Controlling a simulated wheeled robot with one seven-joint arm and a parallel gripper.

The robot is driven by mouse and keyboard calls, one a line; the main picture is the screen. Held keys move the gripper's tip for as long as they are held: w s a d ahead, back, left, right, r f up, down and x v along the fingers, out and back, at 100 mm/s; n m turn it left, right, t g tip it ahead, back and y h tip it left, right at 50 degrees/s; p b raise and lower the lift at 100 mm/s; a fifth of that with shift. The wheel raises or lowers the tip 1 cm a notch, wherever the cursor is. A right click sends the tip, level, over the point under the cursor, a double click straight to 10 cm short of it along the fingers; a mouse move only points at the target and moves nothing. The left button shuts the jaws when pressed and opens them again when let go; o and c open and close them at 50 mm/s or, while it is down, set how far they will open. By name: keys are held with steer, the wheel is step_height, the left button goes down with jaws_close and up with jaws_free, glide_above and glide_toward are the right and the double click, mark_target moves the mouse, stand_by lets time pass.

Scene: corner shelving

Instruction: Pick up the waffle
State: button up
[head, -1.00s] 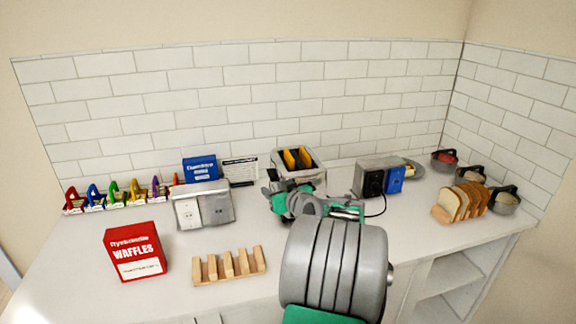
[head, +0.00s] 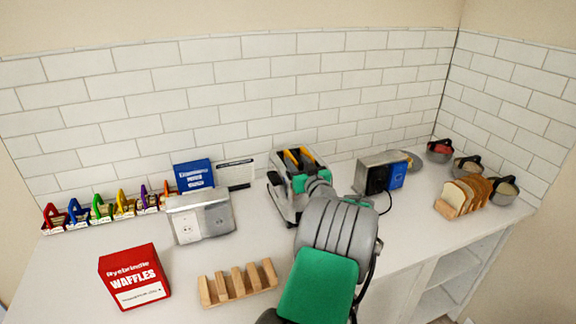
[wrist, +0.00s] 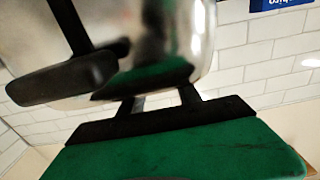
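The toaster (head: 311,158) stands at the back of the counter, with two yellow-orange slices (head: 294,158) upright in its slots. They may be waffles, but their surface is too small to tell. My gripper (head: 296,187) is right at the toaster, mostly hidden by my own arm. In the wrist view, the toaster's shiny metal side (wrist: 160,45) and black lever (wrist: 62,80) are very close. My gripper's two fingers (wrist: 160,101) stand apart there, and their tips are hidden behind the metal. No waffle shows in the wrist view.
A red waffle box (head: 134,277) and a wooden rack (head: 238,284) are on the left counter. A silver box (head: 200,216) stands behind them. A silver-and-blue box (head: 381,173), a plate (head: 414,163) and sliced bread (head: 465,194) are on the right.

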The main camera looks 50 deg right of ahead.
mark_target(292, 156)
steer(key=p+x, duration=0.1)
steer(key=x, duration=0.3)
steer(key=shift+w+a+f, duration=0.15)
steer(key=shift+a, duration=0.05)
steer(key=shift+c, duration=0.3)
jaws_close()
stand_by(0.8)
